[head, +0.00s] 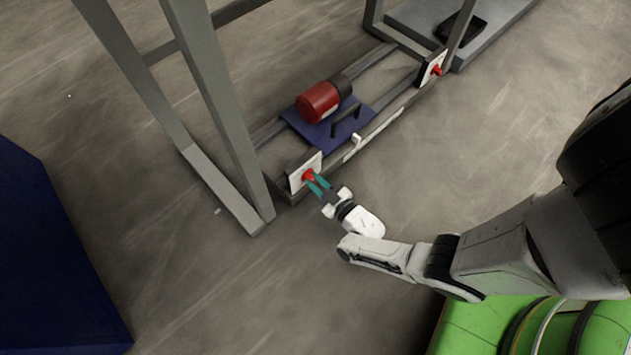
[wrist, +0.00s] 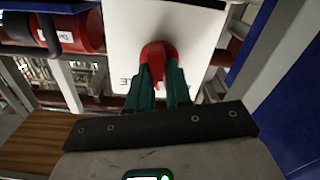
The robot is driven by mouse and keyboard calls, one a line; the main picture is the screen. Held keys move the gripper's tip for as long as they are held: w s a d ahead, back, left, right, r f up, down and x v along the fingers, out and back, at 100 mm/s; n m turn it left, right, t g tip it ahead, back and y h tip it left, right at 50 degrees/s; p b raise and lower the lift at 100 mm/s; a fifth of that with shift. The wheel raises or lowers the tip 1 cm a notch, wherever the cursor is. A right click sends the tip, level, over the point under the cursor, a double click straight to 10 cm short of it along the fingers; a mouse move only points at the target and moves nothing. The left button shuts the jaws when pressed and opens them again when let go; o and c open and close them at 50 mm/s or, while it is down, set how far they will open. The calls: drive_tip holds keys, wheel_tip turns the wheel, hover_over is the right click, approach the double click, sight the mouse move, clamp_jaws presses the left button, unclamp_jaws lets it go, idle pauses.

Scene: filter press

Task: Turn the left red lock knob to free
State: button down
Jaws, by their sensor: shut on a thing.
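The left red lock knob (head: 307,176) sits on a white plate (head: 298,164) at the near left end of the low frame. My gripper (head: 314,182) reaches it from the lower right, with its teal fingers shut on the knob. In the wrist view the red knob (wrist: 156,52) shows between the tips of the green fingers, and the gripper (wrist: 157,75) covers its lower part. The white plate (wrist: 190,32) stands behind it. Some dark lettering on the plate is partly hidden by the fingers, so I cannot read the knob's setting.
A second red knob (head: 436,70) is on another white plate at the far right end. A red motor (head: 319,102) sits on a blue plate (head: 310,127) with a dark handle between them. Grey uprights (head: 222,110) stand left of the knob. The floor at right is clear.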

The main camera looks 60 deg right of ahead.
drive_tip(key=m, duration=0.5)
drive_tip(key=shift+d+m, duration=0.1)
drive_tip(key=shift+m, duration=0.2)
drive_tip(key=m, duration=0.4)
drive_tip(key=shift+s+d+f+m, duration=0.1)
drive_tip(key=shift+m, duration=0.3)
drive_tip(key=c, duration=1)
unclamp_jaws()
drive_tip(key=shift+c, duration=0.2)
drive_tip(key=shift+s+p, duration=0.35)
drive_tip(key=shift+s, duration=0.15)
drive_tip(key=p+v, duration=0.2)
drive_tip(key=v, duration=0.8)
drive_tip(key=shift+p, duration=0.35)
drive_tip(key=shift+w, duration=0.1)
